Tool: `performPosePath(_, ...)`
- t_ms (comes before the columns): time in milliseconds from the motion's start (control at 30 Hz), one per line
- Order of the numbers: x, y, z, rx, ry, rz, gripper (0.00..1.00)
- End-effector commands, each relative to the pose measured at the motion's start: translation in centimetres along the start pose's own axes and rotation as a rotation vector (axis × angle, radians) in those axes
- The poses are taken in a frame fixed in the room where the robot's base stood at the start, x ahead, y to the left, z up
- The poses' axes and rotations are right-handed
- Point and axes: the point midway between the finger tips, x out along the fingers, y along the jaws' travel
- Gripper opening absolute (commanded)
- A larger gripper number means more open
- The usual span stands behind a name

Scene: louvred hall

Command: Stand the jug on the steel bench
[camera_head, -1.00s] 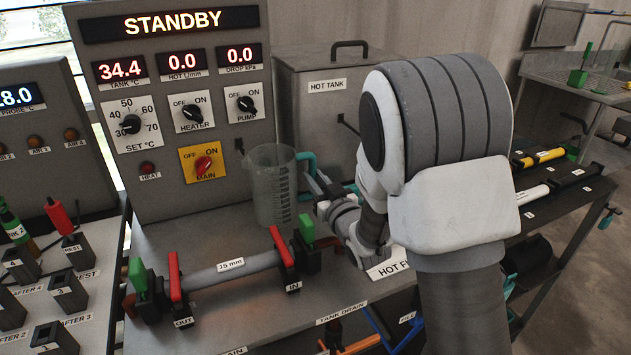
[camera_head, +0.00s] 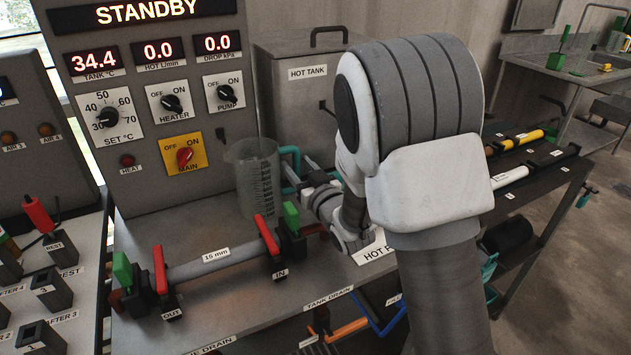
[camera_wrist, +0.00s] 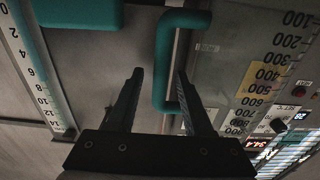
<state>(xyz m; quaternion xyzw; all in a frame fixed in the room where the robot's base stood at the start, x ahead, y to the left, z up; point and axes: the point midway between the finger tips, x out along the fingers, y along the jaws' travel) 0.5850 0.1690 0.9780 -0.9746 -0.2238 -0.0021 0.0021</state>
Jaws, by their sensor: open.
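The jug (camera_head: 250,180) is a clear measuring jug with a graduated side and a teal handle (camera_head: 289,160). It stands upright on the metal-topped bench (camera_head: 215,295), in front of the control panel and tank. My gripper (camera_head: 300,173) is to the right of the jug, reaching towards its handle. In the wrist view my gripper (camera_wrist: 160,74) is open, and the handle (camera_wrist: 163,62) appears between its fingers. Whether they touch it cannot be told. The jug's scale (camera_wrist: 255,80) is at the right there. A grey steel bench with a sink (camera_head: 540,57) stands at the back right.
A clamped pipe (camera_head: 215,262) with red levers and green ends lies in front of the jug. The hot tank (camera_head: 290,100) is close behind my gripper. The control panel (camera_head: 150,100) rises behind the jug. A dark rack (camera_head: 540,165) with pipes is at right.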

Motion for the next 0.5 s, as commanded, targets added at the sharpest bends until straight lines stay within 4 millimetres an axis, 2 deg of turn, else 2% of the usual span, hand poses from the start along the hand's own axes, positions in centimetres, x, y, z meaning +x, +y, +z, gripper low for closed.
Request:
performPosePath(67,-0.3,-0.1,-0.1,0.003,-0.021,0.000,0.51)
performPosePath(100,-1.5,0.0,0.4,0.004,-0.020,0.002,0.51)
performPosePath(400,-8.2,0.1,-0.1,0.003,-0.009,0.003,0.51)
performPosePath(467,-9.5,0.0,-0.2,0.004,-0.008,0.002,0.51)
performPosePath(500,-9.4,0.0,-0.7,0.003,-0.011,-0.001,0.51)
